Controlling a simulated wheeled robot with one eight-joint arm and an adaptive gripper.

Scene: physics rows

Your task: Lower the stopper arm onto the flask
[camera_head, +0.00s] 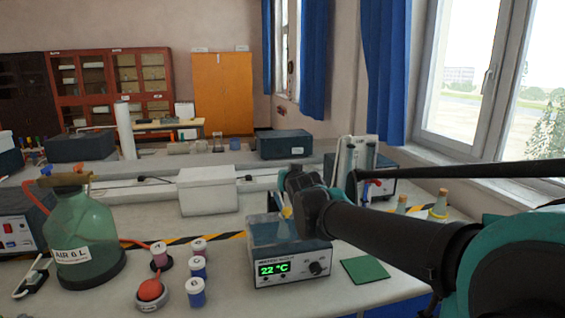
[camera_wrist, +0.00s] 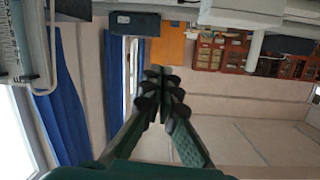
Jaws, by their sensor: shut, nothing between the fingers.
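A small clear flask (camera_head: 283,226), partly hidden, seems to stand in the heater box with the green 22 °C display (camera_head: 287,258) in the head view. My dark arm reaches in from the right, and its end (camera_head: 292,183) is just above and behind that flask; it hides part of the area. I cannot single out the stopper arm with certainty. In the wrist view my gripper (camera_wrist: 162,85) is shut and empty, its two fingertips together. That view is upside down and shows the far room, not the flask.
A large green bottle marked AIR 6 L (camera_head: 85,235) stands at left. Several small capped jars (camera_head: 196,270) and a red rubber bulb (camera_head: 150,290) are near the front. A green pad (camera_head: 364,270) lies right of the heater. A white box (camera_head: 207,190) stands behind.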

